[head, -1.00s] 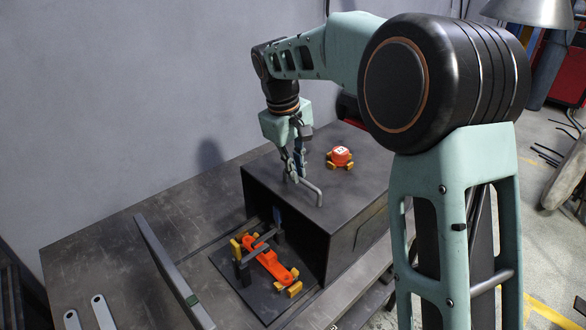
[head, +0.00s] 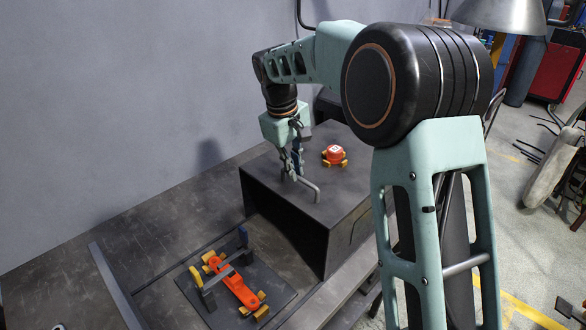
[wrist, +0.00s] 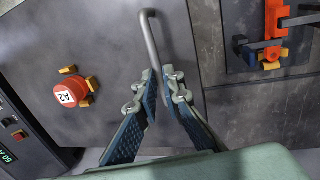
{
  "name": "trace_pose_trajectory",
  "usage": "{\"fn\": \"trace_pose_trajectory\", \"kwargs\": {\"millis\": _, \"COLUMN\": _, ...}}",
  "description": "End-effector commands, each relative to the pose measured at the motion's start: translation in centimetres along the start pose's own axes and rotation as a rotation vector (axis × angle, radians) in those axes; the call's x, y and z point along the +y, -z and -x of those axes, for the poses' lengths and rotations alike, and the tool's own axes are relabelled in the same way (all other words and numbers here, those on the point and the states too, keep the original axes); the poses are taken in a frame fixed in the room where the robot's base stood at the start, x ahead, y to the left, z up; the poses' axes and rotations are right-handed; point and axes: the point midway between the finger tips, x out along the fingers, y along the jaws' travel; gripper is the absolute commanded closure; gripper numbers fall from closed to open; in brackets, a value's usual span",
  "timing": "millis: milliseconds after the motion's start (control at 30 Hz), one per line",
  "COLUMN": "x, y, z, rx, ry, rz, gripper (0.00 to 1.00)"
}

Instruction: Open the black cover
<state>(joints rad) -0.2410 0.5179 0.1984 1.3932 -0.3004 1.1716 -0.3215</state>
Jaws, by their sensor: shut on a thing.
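The black cover (head: 290,222) is a dark box on the table, its front side open. Its grey bar handle (head: 312,189) stands on the top. My gripper (head: 290,177) is shut on one end of this handle, above the cover's front edge. In the wrist view my gripper (wrist: 163,80) has its blue-padded fingers around the lower end of the handle (wrist: 151,38), which partly hides between them. The cover's top (wrist: 110,50) fills the left of that view. The inside of the cover is mostly dark.
A red A2-labelled knob (head: 335,153) with yellow feet sits on the cover's top, also in the wrist view (wrist: 70,93). An orange part (head: 236,287) lies clamped on a dark plate (head: 208,315) in front of the cover. A grey rail (head: 115,285) runs along the left.

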Motion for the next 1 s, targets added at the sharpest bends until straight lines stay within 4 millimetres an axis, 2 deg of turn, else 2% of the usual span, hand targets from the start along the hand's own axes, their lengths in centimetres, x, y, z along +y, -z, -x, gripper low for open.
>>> {"fn": "trace_pose_trajectory", "kwargs": {"millis": 333, "x": 0.1, "y": 0.0, "z": 0.0, "rx": 0.001, "ry": -0.002, "rz": 0.0, "gripper": 1.0}}
{"fn": "trace_pose_trajectory", "kwargs": {"millis": 367, "x": 0.1, "y": 0.0, "z": 0.0, "rx": 0.001, "ry": -0.002, "rz": 0.0, "gripper": 0.89}}
{"fn": "trace_pose_trajectory", "kwargs": {"millis": 500, "x": 0.1, "y": 0.0, "z": 0.0, "rx": 0.001, "ry": -0.001, "rz": 0.0, "gripper": 0.74}}
{"fn": "trace_pose_trajectory", "kwargs": {"millis": 833, "x": 0.0, "y": 0.0, "z": 0.3, "rx": 0.001, "ry": -0.001, "rz": 0.0, "gripper": 0.74}}
{"fn": "trace_pose_trajectory", "kwargs": {"millis": 1000, "x": 0.1, "y": 0.1, "z": 2.6, "rx": 0.004, "ry": -0.002, "rz": 0.0, "gripper": 0.74}}
